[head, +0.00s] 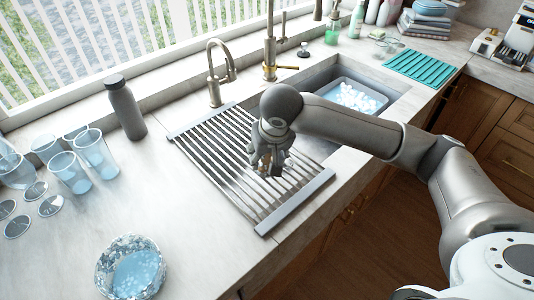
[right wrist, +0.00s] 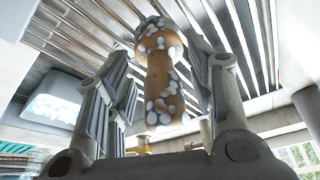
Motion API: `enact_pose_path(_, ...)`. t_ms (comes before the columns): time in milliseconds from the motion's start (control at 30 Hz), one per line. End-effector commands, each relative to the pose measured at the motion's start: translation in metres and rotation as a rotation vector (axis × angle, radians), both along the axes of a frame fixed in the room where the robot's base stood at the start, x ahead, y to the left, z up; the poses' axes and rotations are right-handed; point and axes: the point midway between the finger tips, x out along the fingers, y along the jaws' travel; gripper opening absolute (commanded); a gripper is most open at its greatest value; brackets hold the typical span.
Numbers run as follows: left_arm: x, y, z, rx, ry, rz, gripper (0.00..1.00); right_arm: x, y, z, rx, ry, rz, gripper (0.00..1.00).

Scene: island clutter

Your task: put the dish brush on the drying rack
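The drying rack (head: 228,172) is a grey slatted roll-up rack lying over the counter and the left part of the sink. My right gripper (head: 268,166) is over the rack, fingers pointing down. In the right wrist view, the dish brush (right wrist: 160,85), brown with white foam blobs, sits between the fingers of my right gripper (right wrist: 160,55), which look closed on it. The rack's slats (right wrist: 60,40) show beyond the fingertips. In the head view the brush is mostly hidden by the gripper. I cannot tell whether it touches the rack. My left gripper is out of view.
The sink holds a tub of foamy water (head: 354,97). A gold-handled faucet (head: 270,60) and a grey bottle (head: 125,108) stand behind the rack. Blue glasses (head: 70,172) and a foamy bowl (head: 131,268) are at left. A teal mat (head: 420,67) lies at right.

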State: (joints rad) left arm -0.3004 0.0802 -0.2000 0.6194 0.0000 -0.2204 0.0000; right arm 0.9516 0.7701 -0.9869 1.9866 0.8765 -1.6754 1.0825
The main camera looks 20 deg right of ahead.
Motion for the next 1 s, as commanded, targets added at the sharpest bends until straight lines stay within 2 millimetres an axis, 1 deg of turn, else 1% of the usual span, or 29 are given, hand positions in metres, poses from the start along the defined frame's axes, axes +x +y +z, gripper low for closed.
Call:
enact_pose_path(167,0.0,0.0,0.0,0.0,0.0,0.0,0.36,0.0,0.0,0.001,0.0,-0.001,0.0,0.5)
enact_pose_path(267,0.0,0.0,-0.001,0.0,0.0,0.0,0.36,-0.001,0.001,0.007,0.001,-0.002,0.002,0.5)
enact_pose_path(367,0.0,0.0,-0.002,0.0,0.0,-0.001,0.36,-0.006,0.001,0.021,0.002,-0.004,0.002,0.5)
enact_pose_path(600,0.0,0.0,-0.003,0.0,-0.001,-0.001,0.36,-0.025,0.003,0.071,0.002,-0.005,0.002,0.5)
enact_pose_path(700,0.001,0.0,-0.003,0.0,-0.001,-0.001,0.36,-0.032,0.004,0.089,0.001,-0.005,0.001,0.5)
enact_pose_path(833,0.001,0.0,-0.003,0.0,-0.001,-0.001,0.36,-0.039,0.005,0.105,0.002,-0.002,0.0,0.5)
enact_pose_path(1000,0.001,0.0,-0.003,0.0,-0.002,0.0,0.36,-0.043,0.005,0.114,0.001,-0.001,0.0,0.5)
